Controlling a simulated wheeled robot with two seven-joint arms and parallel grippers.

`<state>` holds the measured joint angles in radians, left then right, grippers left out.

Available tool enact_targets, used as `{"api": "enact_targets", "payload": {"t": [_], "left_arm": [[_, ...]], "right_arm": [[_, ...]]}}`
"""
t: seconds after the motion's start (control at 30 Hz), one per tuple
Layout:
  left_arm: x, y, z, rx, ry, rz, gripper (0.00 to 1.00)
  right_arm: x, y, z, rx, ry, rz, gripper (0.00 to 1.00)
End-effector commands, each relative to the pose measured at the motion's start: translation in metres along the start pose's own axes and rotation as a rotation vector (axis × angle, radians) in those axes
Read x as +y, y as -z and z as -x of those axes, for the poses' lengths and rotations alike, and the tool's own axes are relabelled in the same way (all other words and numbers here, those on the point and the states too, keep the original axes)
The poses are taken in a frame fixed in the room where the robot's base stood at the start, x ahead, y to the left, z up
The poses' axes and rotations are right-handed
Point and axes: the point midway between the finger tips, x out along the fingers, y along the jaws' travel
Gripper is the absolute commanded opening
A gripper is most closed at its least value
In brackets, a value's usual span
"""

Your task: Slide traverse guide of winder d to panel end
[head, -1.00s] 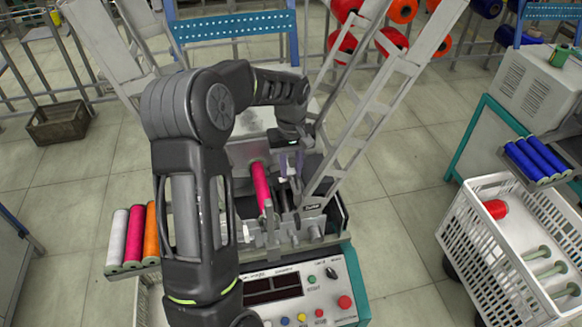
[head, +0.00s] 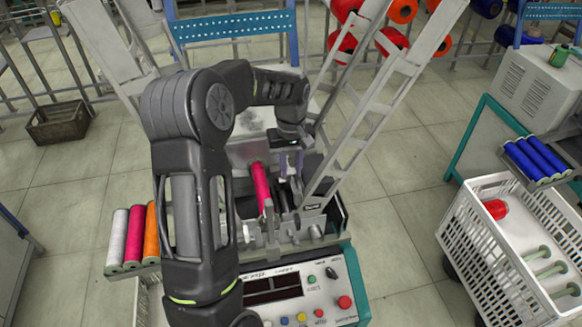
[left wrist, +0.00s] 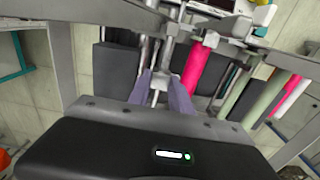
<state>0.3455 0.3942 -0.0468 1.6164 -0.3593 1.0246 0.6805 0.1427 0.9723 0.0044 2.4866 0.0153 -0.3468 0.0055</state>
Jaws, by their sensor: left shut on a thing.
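The winder (head: 333,262) stands in front of me, its control panel (head: 317,283) on the near side. A pink bobbin (head: 261,184) sits in its bay; it also shows in the left wrist view (left wrist: 194,68). My left gripper (head: 291,172) reaches down into the bay, just right of the pink bobbin. In the left wrist view its purple-grey fingers (left wrist: 161,90) are shut on a small metal piece (left wrist: 157,84), apparently the traverse guide, beside a metal rod. The guide is mostly hidden in the head view. I cannot read the winder's letter. My right gripper is out of view.
White, pink and orange bobbins (head: 134,236) stand on a rack at the winder's left. Slanted frame posts (head: 362,115) rise close to my left gripper. A white crate (head: 487,237) with a red bobbin stands at the right. Floor is free between winder and crate.

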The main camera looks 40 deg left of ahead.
Motion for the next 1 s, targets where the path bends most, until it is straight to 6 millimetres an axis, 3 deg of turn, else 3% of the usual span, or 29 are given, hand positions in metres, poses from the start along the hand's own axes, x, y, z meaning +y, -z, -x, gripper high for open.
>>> {"api": "enact_targets", "payload": {"t": [0.13, 0.33, 0.63, 0.67, 0.9, 1.0], "left_arm": [[0.001, -0.009, -0.001, 0.001, -0.001, -0.002, 0.00], [0.001, -0.039, -0.001, 0.002, -0.002, -0.003, 0.00], [0.001, -0.042, 0.001, 0.002, -0.001, -0.001, 0.00], [0.001, -0.042, 0.001, 0.002, -0.002, -0.001, 0.28], [0.000, -0.042, 0.000, 0.001, -0.001, 0.000, 0.47], [0.000, -0.042, 0.000, 0.001, -0.001, 0.000, 0.47]], "right_arm": [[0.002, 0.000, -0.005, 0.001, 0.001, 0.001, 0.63], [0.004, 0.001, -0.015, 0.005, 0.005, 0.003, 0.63], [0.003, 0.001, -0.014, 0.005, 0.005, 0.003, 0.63], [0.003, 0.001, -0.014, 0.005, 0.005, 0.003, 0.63], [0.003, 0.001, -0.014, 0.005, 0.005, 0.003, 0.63], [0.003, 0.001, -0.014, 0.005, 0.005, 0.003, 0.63]]}}
